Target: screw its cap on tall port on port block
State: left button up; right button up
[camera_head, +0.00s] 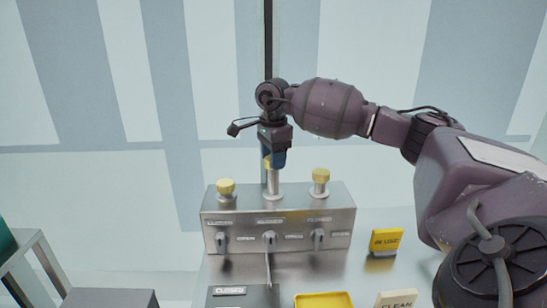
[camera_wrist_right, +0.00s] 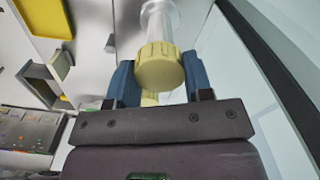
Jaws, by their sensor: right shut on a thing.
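The port block (camera_head: 330,241) is a grey metal box on the table with three ports on top. The tall port (camera_head: 273,184) is the middle one, a pale upright cylinder. My right gripper (camera_head: 271,160) points down over it, with its blue fingers around a yellow ribbed cap (camera_head: 267,162). In the right wrist view the cap (camera_wrist_right: 160,66) sits between the blue fingers of the gripper (camera_wrist_right: 160,80), in line with the tall port (camera_wrist_right: 161,18). The cap is at the port's top end; I cannot tell how far it is threaded. My left gripper is not in view.
Yellow caps sit on the left port (camera_head: 225,187) and right port (camera_head: 320,176), either side of the gripper. Levers with labels line the block's front. A yellow sign (camera_head: 385,241), a yellow tray (camera_head: 323,300) and a white "CLEAN" sign (camera_head: 396,299) stand in front and to the right.

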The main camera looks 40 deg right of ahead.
jog(key=shift+f, duration=0.35)
dwell(1.1)
jog(key=o, duration=0.9)
jog(key=shift+o, duration=0.2)
jog(key=shift+c, duration=0.3)
